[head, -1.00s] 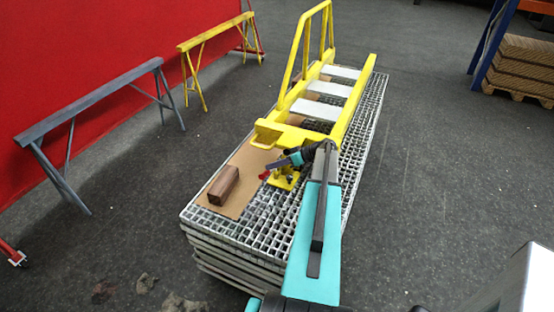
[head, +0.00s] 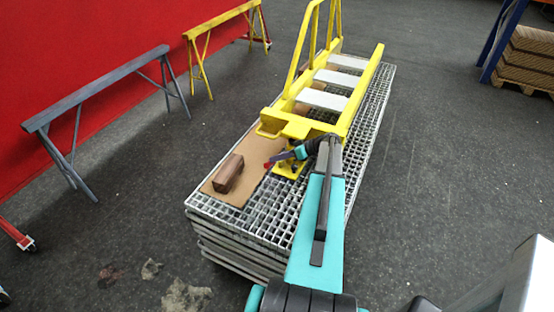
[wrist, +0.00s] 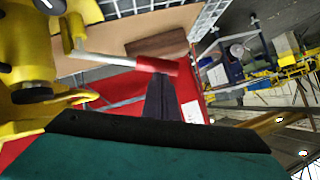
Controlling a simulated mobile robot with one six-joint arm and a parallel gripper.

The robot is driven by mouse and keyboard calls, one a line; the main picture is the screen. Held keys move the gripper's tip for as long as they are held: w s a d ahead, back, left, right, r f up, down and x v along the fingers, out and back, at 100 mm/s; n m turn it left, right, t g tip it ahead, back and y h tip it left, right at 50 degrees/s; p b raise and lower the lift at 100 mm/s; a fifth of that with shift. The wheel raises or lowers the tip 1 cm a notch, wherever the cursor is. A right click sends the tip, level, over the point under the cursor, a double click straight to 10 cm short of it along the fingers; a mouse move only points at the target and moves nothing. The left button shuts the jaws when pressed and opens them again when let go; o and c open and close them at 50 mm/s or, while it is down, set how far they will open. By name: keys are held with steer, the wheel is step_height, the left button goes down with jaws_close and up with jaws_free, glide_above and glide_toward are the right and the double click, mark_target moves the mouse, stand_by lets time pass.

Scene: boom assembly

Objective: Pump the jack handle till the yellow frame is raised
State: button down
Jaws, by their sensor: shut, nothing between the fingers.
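The yellow frame (head: 299,129), a ladder-like structure with grey-white steps and rails, lies along the grating stack in the head view. Its near end is over a small yellow jack (head: 289,171), which is partly hidden by my arm. In the wrist view the jack's yellow body (wrist: 22,70) fills the left, and its pale handle with a red grip (wrist: 157,65) extends to the right. My gripper (wrist: 160,80) is shut and empty, its dark fingertips right at the underside of the red grip in that view. Whether they touch it is unclear.
A brown wooden block (head: 228,173) lies on a cardboard sheet (head: 259,158) on the grating stack (head: 250,226). A grey trestle (head: 105,85) and a yellow trestle (head: 220,20) stand by the red wall. Open floor surrounds the stack.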

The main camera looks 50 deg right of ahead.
steer(key=a+f+n+h+b, duration=0.1)
steer(key=f+b, duration=0.2)
steer(key=b, duration=0.5)
steer(key=a+f+n+h+b, duration=0.1)
steer(key=f+b, duration=0.2)
steer(key=b, duration=0.5)
steer(key=s+a+f+n+t+h+b, duration=0.1)
steer(key=f+h+b, duration=0.1)
steer(key=b, duration=0.6)
steer(key=shift+a+f+n, duration=0.25)
steer(key=shift+f+n, duration=0.15)
steer(key=shift+f, duration=0.35)
steer(key=shift+f+b, duration=0.15)
steer(key=shift+b, duration=0.35)
steer(key=shift+s, duration=0.1)
steer(key=shift+a+r, duration=0.1)
steer(key=shift+r, duration=0.4)
steer(key=w+a+r+v, duration=0.1)
steer(key=r+v, duration=0.1)
steer(key=v, duration=1)
steer(key=shift+s+r, duration=0.15)
